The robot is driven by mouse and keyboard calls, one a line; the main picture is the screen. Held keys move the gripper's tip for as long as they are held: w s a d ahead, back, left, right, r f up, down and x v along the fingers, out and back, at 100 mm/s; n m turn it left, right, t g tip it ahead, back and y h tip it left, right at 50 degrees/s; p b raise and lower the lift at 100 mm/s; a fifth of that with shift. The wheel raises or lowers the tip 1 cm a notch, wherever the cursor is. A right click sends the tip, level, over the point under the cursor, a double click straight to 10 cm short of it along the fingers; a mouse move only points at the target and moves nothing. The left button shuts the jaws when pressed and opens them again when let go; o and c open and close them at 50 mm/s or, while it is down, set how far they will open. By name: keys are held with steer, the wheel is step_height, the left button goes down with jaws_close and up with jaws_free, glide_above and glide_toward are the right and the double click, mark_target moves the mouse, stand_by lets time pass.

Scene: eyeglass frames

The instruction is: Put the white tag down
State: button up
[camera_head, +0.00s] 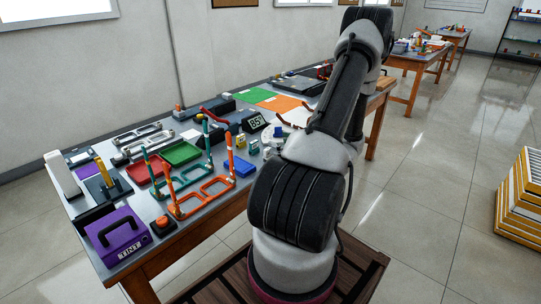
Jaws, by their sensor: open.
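I cannot pick out the white tag with certainty. An orange eyeglass frame (207,196) and a teal eyeglass frame (168,184) stand on the near part of the grey table (195,222), their temples pointing up. A dark red glasses-like piece (284,121) lies farther back, beside a white area partly hidden by my arm. My arm rises in front of the table's right side. My gripper does not show; the arm's links hide that area or it lies outside the picture.
Green (181,153), red (144,171) and blue (239,167) trays sit mid-table. A purple TINT box (121,237) and an orange button (162,224) are at the near end. A display (255,122) stands farther back, before green (254,95) and orange (279,103) mats.

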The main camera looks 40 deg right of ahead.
mark_target(268, 148)
steer(key=f, duration=0.1)
steer(key=f+g, duration=0.1)
steer(key=w+a+f+m+g, duration=0.1)
steer(key=shift+f+h, duration=0.1)
steer(key=shift+h, duration=0.2)
steer(key=x, duration=0.5)
steer(key=shift+w+d+f, duration=0.15)
steer(key=shift+w+d, duration=0.15)
steer(key=shift+w, duration=0.05)
steer(key=c, duration=1)
